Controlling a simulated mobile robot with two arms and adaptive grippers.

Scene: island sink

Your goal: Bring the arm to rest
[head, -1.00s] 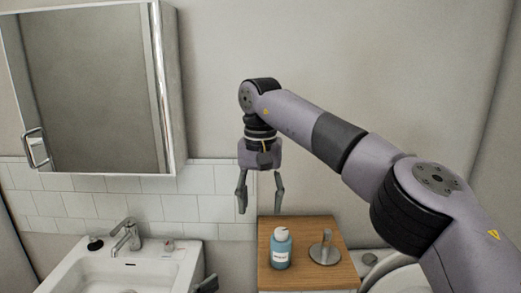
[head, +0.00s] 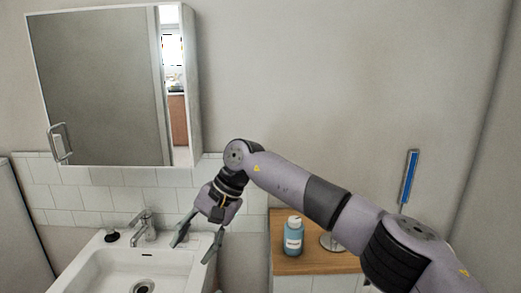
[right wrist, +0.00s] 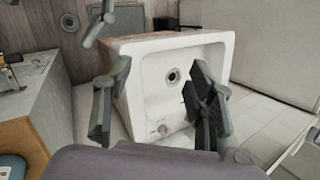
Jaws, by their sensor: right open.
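My right gripper (head: 192,252) is open and empty. It hangs in front of the wall, above the right part of the sink, with its fingers pointing down and left. Its two fingers also show spread apart in the right wrist view (right wrist: 157,98), with the sink (right wrist: 150,50) beyond them. My right arm reaches in from the lower right of the head view, bent at the wrist joint. A grey finger-like piece shows at the top left of the right wrist view; it may be part of my left gripper, but its state is unclear.
A blue bottle (head: 293,240) with a white cap stands on a wooden-topped cabinet (head: 291,265), beside a metal stand (head: 331,242). The sink (head: 95,275) and faucet (head: 146,226) are at lower left, under a mirror cabinet (head: 95,85). A blue upright thing (head: 410,178) shows behind my arm.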

